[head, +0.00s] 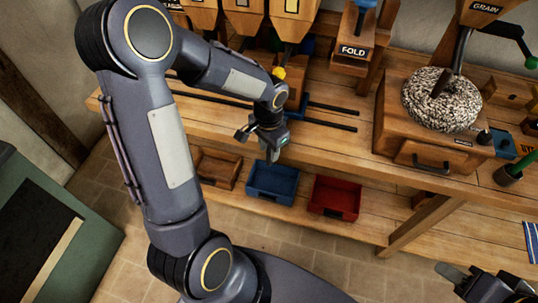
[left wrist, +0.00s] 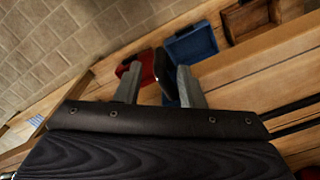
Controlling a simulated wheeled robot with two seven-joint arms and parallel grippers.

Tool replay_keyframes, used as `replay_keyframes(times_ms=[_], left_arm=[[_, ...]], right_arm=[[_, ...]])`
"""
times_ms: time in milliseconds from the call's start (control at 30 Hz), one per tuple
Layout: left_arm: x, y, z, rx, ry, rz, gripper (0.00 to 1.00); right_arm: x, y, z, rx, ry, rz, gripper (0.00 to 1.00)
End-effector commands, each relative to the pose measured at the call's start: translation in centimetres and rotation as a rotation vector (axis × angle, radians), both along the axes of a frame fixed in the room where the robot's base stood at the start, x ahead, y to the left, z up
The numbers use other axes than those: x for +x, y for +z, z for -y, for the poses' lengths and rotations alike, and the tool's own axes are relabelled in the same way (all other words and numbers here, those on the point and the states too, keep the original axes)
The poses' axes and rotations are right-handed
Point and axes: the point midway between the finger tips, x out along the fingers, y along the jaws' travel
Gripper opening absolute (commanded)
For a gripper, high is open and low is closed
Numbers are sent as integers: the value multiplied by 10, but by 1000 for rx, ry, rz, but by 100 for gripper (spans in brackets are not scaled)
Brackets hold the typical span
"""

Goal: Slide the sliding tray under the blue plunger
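My left gripper (head: 259,145) hangs at the bench's front edge, pointing down, its fingers apart. In the left wrist view its two fingers (left wrist: 158,85) stand either side of a dark upright piece (left wrist: 163,66), with a gap at least on the left; I cannot tell what that piece is. A blue part (head: 302,102) shows on the dark rails beside my wrist and may be the sliding tray; my arm hides the rest. The blue plunger (head: 365,4) is cut by the top edge, above the FOLD stand. My right gripper (head: 482,280) is at the lower right, partly cut off.
Brown (head: 214,168), blue (head: 272,181) and red (head: 335,197) bins sit on the lower shelf. Wooden hoppers (head: 243,15) hang behind my arm. The grain mill (head: 440,100) stands to the right. A green cabinet (head: 50,235) is at the lower left.

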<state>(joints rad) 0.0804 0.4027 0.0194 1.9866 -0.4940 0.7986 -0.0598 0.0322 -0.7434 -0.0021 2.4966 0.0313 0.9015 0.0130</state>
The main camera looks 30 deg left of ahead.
Motion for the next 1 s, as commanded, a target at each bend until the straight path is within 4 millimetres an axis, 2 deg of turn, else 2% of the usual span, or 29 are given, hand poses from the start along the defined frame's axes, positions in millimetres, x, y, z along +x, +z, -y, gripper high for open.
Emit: replay_keyframes(times_ms=[100,233,600,867,1000], left_arm=[[-2,-20,1,-1,0,-5,35],[-1,-34,1,-1,1,-4,35],[-1,-42,1,-1,1,1,35],[-1,-41,1,-2,1,-1,2],[-1,-41,1,-2,0,-1,0]], right_arm=[[0,0,0,0,0,0,36],[0,1,0,0,0,0,36],[0,1,0,0,0,0,36],[0,1,0,0,0,0,36],[0,1,0,0,0,0,36]])
